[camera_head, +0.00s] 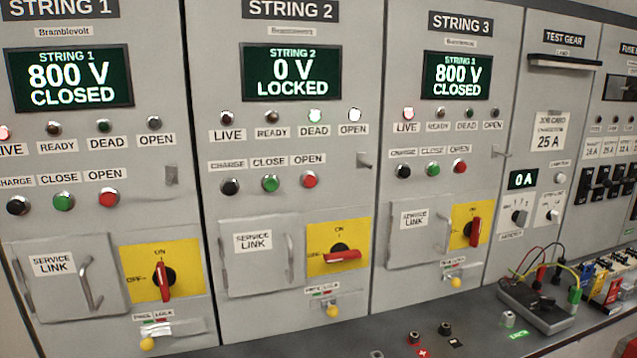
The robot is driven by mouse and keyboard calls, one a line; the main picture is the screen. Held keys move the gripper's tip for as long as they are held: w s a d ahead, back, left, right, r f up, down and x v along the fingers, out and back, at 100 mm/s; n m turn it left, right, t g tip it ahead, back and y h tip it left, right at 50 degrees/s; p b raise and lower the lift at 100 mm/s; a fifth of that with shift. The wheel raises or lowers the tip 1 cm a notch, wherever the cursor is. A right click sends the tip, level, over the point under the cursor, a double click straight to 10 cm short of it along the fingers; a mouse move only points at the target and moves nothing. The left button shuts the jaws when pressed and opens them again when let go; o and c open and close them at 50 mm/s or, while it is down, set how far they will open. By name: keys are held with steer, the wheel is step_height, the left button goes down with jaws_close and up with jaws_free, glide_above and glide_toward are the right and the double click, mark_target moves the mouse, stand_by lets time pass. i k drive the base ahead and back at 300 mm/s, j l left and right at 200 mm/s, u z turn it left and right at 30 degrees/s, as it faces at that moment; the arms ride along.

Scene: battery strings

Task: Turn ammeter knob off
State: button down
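The test gear panel (563,90) is at the right. A lit display (523,179) on it reads 0 A. Below the display, a small black knob (519,217) sits on a light plate, with a small label (510,236) under it that looks like "ammeter" but is blurred. The knob's pointing direction and the marks around it are too small to tell. My gripper is not in view.
String 1 (67,76), string 2 (290,74) and string 3 (457,75) displays read 800 V closed, 0 V locked and 800 V closed. A dark bench (390,338) runs below, holding a grey meter-like box (535,303) with leads under the test gear panel.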

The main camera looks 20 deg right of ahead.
mark_target(520, 218)
steer(key=z, duration=1.45)
